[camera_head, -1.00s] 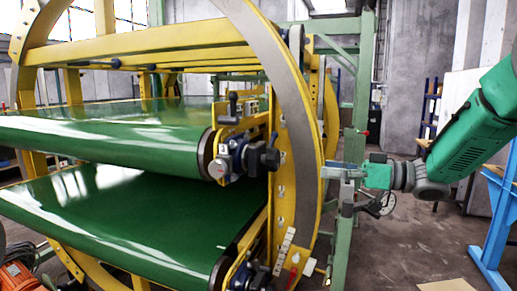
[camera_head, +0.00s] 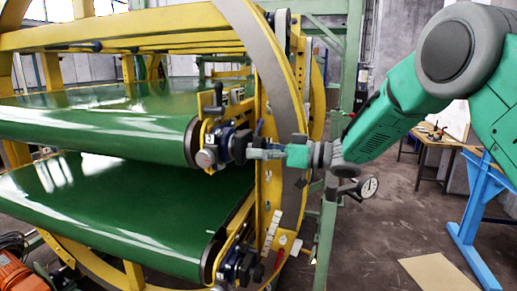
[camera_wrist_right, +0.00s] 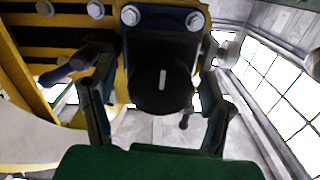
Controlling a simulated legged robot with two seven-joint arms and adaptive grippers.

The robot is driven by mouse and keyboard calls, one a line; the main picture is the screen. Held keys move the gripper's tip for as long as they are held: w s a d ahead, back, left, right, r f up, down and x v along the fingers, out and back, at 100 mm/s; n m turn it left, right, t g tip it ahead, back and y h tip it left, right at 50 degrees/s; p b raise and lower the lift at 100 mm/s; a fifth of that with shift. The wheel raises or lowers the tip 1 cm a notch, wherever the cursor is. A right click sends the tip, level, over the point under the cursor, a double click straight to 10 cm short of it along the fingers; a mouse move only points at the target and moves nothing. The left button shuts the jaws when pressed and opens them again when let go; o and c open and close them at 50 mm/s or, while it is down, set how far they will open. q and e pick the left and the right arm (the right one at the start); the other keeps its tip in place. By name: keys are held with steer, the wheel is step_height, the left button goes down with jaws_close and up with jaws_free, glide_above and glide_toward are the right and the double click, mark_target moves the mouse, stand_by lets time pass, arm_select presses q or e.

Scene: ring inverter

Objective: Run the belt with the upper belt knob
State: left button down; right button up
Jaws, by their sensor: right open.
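The upper belt knob (camera_head: 238,146) is black and sits on the side mechanism at the right end of the upper green belt (camera_head: 110,131). It also shows in the right wrist view (camera_wrist_right: 160,95) as a round dark knob with a white mark, standing upright in the picture. My right gripper (camera_head: 254,153) is right in front of the knob. In the wrist view its two dark fingers stand apart, one on each side of the knob, with gaps visible; I cannot tell whether they touch it. My left gripper is not in view.
A lower mechanism with a black knob (camera_head: 238,262) is at the end of the lower belt (camera_head: 125,215). The yellow ring frame (camera_head: 290,100) rises close to my right gripper.

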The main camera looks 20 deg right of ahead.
steer(key=shift+c, duration=1.1)
steer(key=shift+s, duration=0.1)
steer(key=c, duration=0.9)
steer(key=shift+c, duration=0.2)
